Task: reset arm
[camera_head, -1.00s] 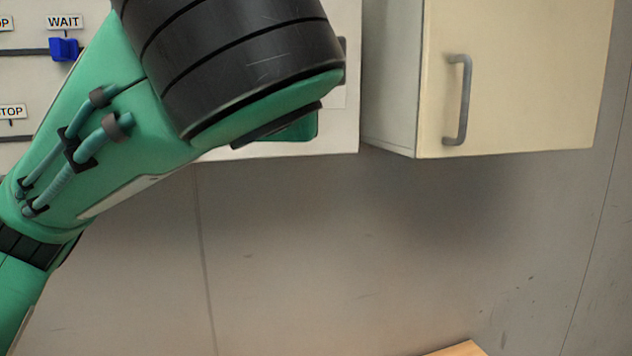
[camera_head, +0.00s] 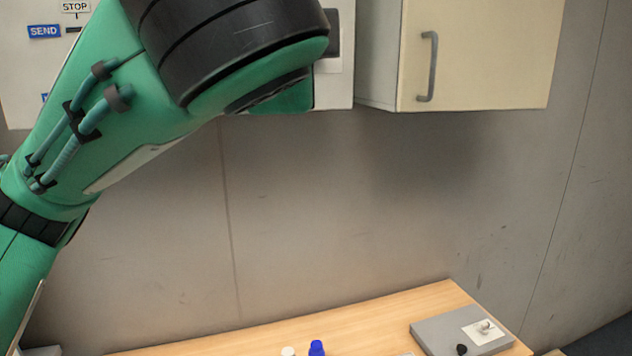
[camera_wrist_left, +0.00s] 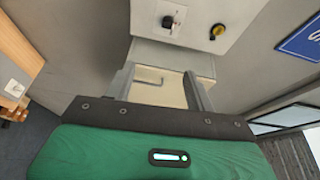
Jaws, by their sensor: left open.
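My green and black left arm (camera_head: 150,110) comes in from the left of the head view and is raised in front of the wall. Its gripper is outside that view. In the left wrist view my left gripper (camera_wrist_left: 160,88) is open, with its two grey fingers apart and nothing seen between them. Beyond the fingers is the cream wall cabinet (camera_wrist_left: 158,86). My right arm and gripper are in neither view.
Below is a wooden table (camera_head: 380,310) with a grey device (camera_head: 440,325), a blue-capped item (camera_head: 317,348) and a white-capped item (camera_head: 288,351). The wall between is bare.

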